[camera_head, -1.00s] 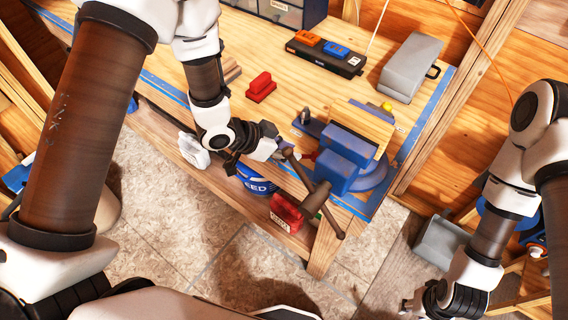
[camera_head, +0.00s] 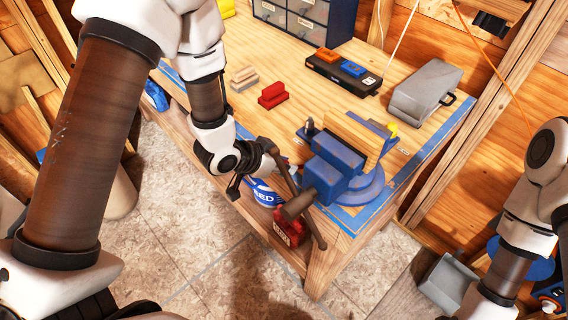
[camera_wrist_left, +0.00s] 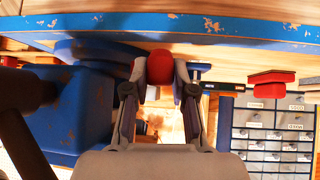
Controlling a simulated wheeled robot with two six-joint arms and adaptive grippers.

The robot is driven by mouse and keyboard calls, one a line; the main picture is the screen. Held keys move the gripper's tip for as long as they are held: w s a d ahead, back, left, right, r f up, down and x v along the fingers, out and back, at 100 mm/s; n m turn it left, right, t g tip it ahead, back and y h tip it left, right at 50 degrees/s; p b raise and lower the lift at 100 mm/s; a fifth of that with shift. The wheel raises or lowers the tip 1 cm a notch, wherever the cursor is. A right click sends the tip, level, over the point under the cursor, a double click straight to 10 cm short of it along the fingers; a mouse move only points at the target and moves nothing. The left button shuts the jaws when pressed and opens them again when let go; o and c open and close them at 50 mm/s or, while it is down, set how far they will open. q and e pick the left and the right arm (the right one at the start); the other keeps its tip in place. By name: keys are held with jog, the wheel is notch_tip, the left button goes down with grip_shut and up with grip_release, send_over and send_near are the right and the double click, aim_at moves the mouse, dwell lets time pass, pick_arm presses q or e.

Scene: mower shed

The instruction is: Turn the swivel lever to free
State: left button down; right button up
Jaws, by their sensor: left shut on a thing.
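The blue bench vise (camera_head: 335,168) stands on its round swivel base (camera_head: 366,187) at the front right corner of the workbench. The base also shows in the left wrist view (camera_wrist_left: 90,50). My left gripper (camera_head: 280,158) is beside the vise, on its left. In the left wrist view my left gripper (camera_wrist_left: 160,75) is shut on the rounded red knob (camera_wrist_left: 160,66) of the swivel lever, one finger on each side. The lever's shaft is hidden behind the knob and fingers. In the head view the knob is hard to make out. My right gripper is out of view.
The vise's bar handle (camera_head: 305,207) hangs in front, close to my left gripper. A red block (camera_head: 272,95), a black case (camera_head: 342,72), a grey box (camera_head: 425,90) and a drawer cabinet (camera_head: 305,20) stand on the bench.

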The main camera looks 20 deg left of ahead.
pick_arm(q)
jog(key=shift+w, duration=0.15)
jog(key=c, duration=0.9)
grip_release()
jog(key=shift+c, duration=0.2)
jog(key=shift+w+f, duration=0.1)
jog(key=shift+w, duration=0.1)
jog(key=v, duration=0.7)
jog(key=shift+s, duration=0.15)
jog(key=shift+c, duration=0.3)
